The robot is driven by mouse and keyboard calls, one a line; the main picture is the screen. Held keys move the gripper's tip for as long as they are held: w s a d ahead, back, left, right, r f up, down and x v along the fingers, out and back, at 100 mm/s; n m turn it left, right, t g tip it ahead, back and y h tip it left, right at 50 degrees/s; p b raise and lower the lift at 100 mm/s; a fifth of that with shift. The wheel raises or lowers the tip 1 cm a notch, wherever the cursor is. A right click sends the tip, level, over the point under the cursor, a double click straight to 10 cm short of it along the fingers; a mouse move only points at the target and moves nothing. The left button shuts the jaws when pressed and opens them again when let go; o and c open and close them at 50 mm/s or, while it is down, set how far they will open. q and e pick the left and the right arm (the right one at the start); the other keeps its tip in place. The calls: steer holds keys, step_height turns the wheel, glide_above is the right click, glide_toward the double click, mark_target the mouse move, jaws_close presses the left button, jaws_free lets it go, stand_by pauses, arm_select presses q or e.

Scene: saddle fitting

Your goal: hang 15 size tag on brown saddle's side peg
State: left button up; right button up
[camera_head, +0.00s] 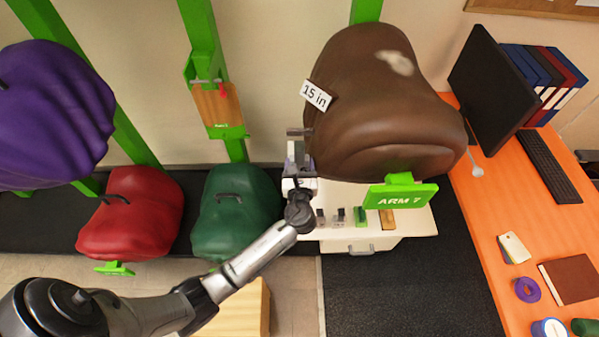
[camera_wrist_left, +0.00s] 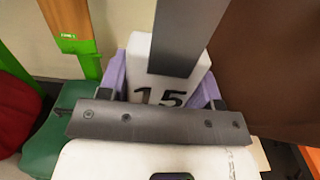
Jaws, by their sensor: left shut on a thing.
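The brown saddle (camera_head: 385,115) sits on a green rack arm marked ARM 7 in the head view. A white "15 in" plate (camera_head: 316,95) shows at its upper left side. My left gripper (camera_head: 299,152) is close to the saddle's left edge. In the left wrist view, its purple pads are shut on a white size tag (camera_wrist_left: 138,62) marked 15. A grey bar (camera_wrist_left: 190,35) crosses in front of the tag; I cannot tell whether it is the side peg or whether it touches the tag. The brown saddle (camera_wrist_left: 268,80) fills the right of that view. My right gripper is not in view.
A white cabinet (camera_head: 410,222) with small items stands below the saddle. Green (camera_head: 237,215), red (camera_head: 130,215) and purple (camera_head: 50,115) saddles hang to the left. An orange desk (camera_head: 480,200) with a monitor (camera_head: 490,88) is at the right.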

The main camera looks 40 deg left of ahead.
arm_select(q)
steer(key=f+b+x, duration=0.1)
steer(key=b+x, duration=0.3)
steer(key=x, duration=0.4)
steer(key=shift+f, duration=0.15)
stand_by(0.5)
stand_by(0.4)
steer(key=o, duration=1)
steer(key=shift+o, duration=0.2)
steer(key=b+v, duration=0.1)
steer(key=v, duration=1.3)
